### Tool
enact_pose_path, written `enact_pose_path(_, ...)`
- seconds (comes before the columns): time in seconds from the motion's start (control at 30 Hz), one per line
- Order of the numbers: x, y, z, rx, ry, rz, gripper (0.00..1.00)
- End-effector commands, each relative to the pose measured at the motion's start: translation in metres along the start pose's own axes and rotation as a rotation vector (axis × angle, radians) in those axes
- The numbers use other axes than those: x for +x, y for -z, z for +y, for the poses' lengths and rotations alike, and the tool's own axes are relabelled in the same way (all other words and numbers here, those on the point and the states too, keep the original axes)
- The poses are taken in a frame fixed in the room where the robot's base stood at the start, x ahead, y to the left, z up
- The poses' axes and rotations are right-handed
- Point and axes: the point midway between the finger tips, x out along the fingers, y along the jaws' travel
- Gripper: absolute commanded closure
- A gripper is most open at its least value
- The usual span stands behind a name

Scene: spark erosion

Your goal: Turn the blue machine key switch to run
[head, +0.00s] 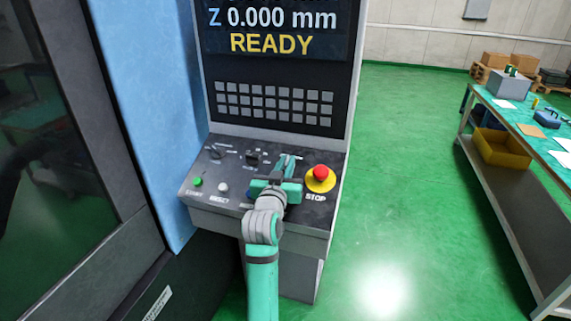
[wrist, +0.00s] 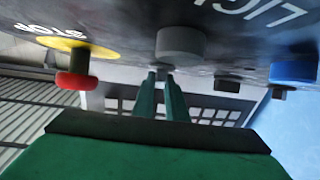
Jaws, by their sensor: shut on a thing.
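The blue key switch (wrist: 293,68) is a round blue body with a dark key (wrist: 280,94) below it, at the right of the wrist view. In the head view, a small blue part (head: 248,194) shows just left of my gripper. A grey round switch (wrist: 180,43) is in the middle of the wrist view. My gripper (wrist: 163,74) has its teal fingers close together at a small grey piece under this grey switch, apparently its key. The fingers are apart from the blue switch. No run mark is readable. In the head view, my gripper (head: 284,163) covers part of the panel.
The red stop button (head: 320,174) on a yellow disc is close to the right of my gripper. A green button (head: 197,182) and a white button (head: 223,187) are at the left. The screen (head: 270,42) reads READY. Open green floor is at right.

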Motion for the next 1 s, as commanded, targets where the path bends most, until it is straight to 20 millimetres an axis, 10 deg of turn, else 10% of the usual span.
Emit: enact_pose_path(1.0,0.0053,0.0043,-0.0082,0.254,-0.558,0.007,1.00)
